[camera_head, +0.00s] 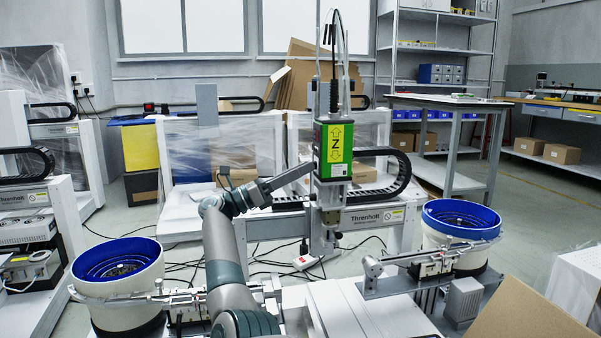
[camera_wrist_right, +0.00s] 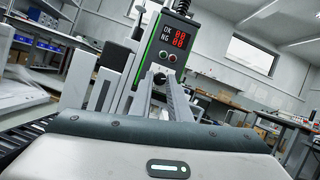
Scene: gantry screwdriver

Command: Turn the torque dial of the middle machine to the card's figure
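The middle machine has a green head (camera_head: 335,152) with a yellow label marked Z, above a beam lettered Threnholt (camera_head: 362,218). My right arm reaches up from the bottom of the head view to the head's left side. The box shows red OK and NG digits. The dial's scale and a card's figure cannot be read. My left gripper is not in view.
Bowl feeders with blue rims stand at left (camera_head: 117,262) and right (camera_head: 461,222). A feed rail (camera_head: 420,258) runs beside the right one. A cardboard sheet (camera_head: 525,312) is at the lower right. Cables lie on the floor behind the machine.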

